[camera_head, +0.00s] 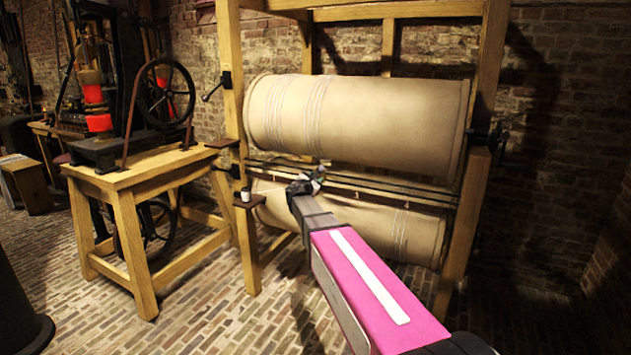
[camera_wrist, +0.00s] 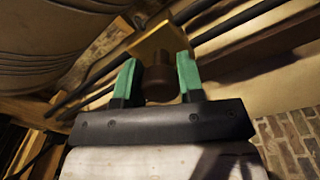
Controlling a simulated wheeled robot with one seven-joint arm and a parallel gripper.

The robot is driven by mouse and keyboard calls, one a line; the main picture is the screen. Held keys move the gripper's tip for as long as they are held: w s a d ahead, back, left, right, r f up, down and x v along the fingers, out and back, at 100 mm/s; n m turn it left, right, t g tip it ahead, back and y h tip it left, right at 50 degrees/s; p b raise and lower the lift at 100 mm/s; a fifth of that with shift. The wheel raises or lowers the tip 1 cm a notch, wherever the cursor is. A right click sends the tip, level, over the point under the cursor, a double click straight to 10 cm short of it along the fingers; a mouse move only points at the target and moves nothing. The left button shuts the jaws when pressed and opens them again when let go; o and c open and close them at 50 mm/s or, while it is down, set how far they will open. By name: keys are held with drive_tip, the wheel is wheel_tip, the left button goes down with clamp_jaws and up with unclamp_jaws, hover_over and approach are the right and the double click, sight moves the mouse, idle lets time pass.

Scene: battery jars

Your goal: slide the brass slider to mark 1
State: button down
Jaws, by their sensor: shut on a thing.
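In the wrist view, my gripper (camera_wrist: 158,70) has its two green fingers on either side of a dark brown round knob (camera_wrist: 158,85). The knob stands out from the brass slider (camera_wrist: 157,42), a yellow plate that sits at the dark rods (camera_wrist: 215,33). The fingers are shut on this knob. In the head view, my gripper (camera_head: 308,183) is at the rods (camera_head: 385,187) between two large cream cylinders, toward their left half. The slider is not clear there, hidden by my gripper. I cannot read any numbered mark in either view.
A wooden frame (camera_head: 476,200) holds the upper cylinder (camera_head: 390,120) and lower cylinder (camera_head: 370,225). A small shelf (camera_head: 249,201) with a light cup-like object juts from its left post. A wooden table (camera_head: 150,172) with a wheeled machine stands left. The brick floor in front looks clear.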

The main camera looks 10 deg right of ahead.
drive_tip(key=w+a, duration=0.6)
drive_tip(key=a, duration=0.3)
drive_tip(key=w+a, duration=0.7)
drive_tip(key=a, duration=0.2)
drive_tip(key=shift+w+a, duration=0.25)
drive_tip(key=shift+a, duration=0.05)
drive_tip(key=c, duration=0.7)
unclamp_jaws()
drive_tip(key=shift+w+a, duration=0.1)
drive_tip(key=shift+a, duration=0.05)
drive_tip(key=shift+c, duration=0.2)
drive_tip(key=v, duration=1.1)
drive_tip(key=shift+f, duration=0.1)
